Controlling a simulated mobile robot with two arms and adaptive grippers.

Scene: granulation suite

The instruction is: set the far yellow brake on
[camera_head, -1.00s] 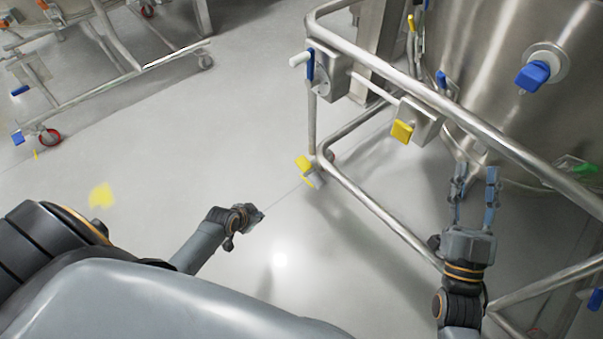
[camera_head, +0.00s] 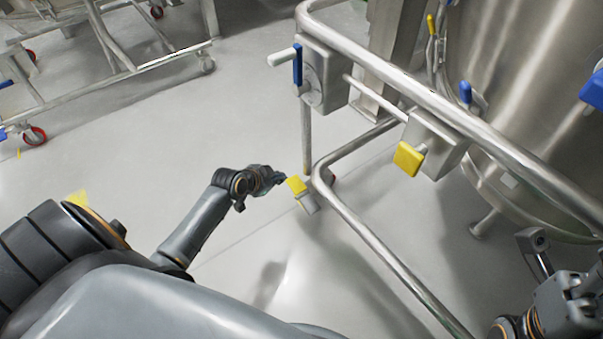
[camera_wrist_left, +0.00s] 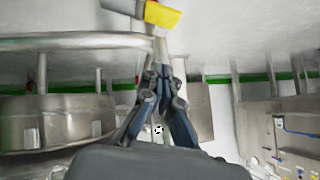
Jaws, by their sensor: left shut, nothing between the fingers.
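A yellow brake pedal (camera_head: 297,186) sits low by the caster at the near corner of the steel frame. My left gripper (camera_head: 282,179) is shut and empty, with its tips close to the pedal's left side; I cannot tell whether they touch. In the left wrist view the yellow pedal (camera_wrist_left: 162,15) shows at the top, beyond the closed fingers (camera_wrist_left: 154,78), with a gap in the picture between them. My right gripper (camera_head: 566,290) is partly in view at the lower right, and its opening cannot be made out.
The steel frame's rails (camera_head: 375,235) run close to the right of my left gripper. A box with a yellow handle (camera_head: 408,158) and a blue lever (camera_head: 297,65) are on the frame. A large steel vessel (camera_head: 540,70) stands behind.

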